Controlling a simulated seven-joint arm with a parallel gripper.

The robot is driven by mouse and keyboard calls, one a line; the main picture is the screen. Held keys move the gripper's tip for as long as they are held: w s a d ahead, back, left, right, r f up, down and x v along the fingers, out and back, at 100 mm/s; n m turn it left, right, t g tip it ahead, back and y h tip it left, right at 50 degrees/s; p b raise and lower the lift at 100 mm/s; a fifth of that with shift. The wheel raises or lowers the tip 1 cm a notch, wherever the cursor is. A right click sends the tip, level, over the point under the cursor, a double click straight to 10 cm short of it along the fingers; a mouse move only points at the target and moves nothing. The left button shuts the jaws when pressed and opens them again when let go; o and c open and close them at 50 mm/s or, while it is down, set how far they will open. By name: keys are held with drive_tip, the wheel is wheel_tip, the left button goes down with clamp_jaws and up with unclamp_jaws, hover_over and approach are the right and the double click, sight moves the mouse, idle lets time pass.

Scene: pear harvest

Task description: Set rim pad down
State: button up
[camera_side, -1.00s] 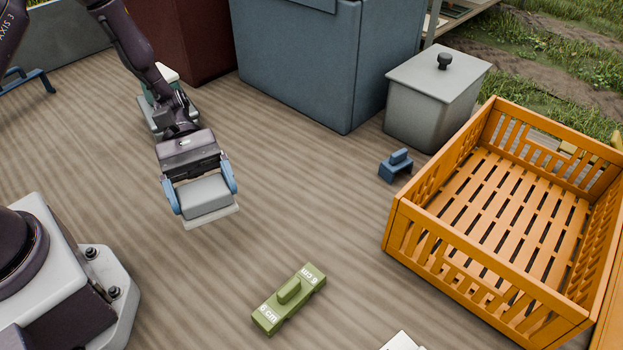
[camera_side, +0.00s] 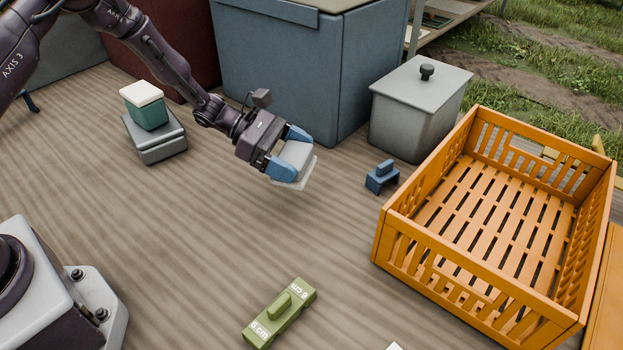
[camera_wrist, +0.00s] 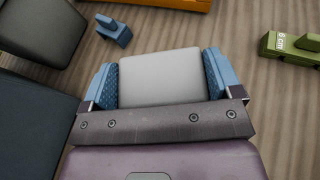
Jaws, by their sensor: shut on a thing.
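The rim pad (camera_side: 294,163) is a pale grey block with a thin lighter plate under it. My gripper (camera_side: 289,152) has blue fingers and is shut on it, holding it above the table, left of the blue block and in front of the large blue box. In the wrist view the pad (camera_wrist: 160,76) sits between the two textured blue finger pads of my gripper (camera_wrist: 162,84). Its underside is hidden there.
An empty slatted orange crate (camera_side: 400,238) stands at the right. A small blue block (camera_side: 381,177) lies between it and the pad. A grey lidded bin (camera_side: 407,123) and a blue box (camera_side: 300,75) stand behind. A green "6 cm" block (camera_side: 279,314) lies in front. The middle table is clear.

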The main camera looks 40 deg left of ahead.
drive_tip(key=w+f, duration=0.2)
drive_tip(key=f, duration=0.1)
drive_tip(key=w+f, duration=0.2)
drive_tip(key=shift+w+d+f, duration=0.1)
drive_tip(key=shift+d+f, duration=0.15)
drive_tip(key=shift+d, duration=0.15)
drive_tip(key=shift+w+f, duration=0.1)
drive_tip(key=shift+f, duration=1.5)
drive_tip(key=shift+f, duration=0.2)
drive_tip(key=o, duration=0.8)
drive_tip(key=shift+c, duration=0.2)
drive_tip(key=shift+r, duration=0.15)
